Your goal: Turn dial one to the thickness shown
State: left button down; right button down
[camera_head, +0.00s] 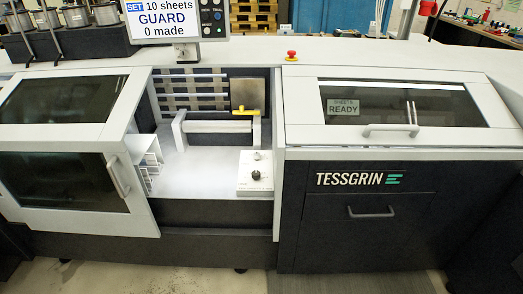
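A small white panel (247,187) stands in the open bay in the middle of the machine. It carries a black dial (256,175) and a smaller knob above it. The markings on the panel are too small to read. The display (160,20) at the top reads "SET 10 sheets", "GUARD" and "0 made". Neither gripper is in view.
A grey bar with a yellow part (246,111) crosses the bay behind the panel. Windowed covers flank the bay, with handles on the left door (118,177) and right cover (390,130). A red button (291,55) sits on top.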

aim_at(256, 175)
jog(key=z, duration=2.7)
jog(key=k+j+u, duration=0.1)
jog(key=j, duration=0.25)
jog(key=k+j+u, duration=0.1)
jog(key=j, duration=0.25)
jog(key=k+j+u, duration=0.1)
jog(key=j, duration=0.25)
jog(key=k+j+u, duration=0.1)
jog(key=j, duration=0.3)
jog(key=k+j+u, duration=0.1)
jog(key=j, duration=0.3)
jog(key=k, duration=0.1)
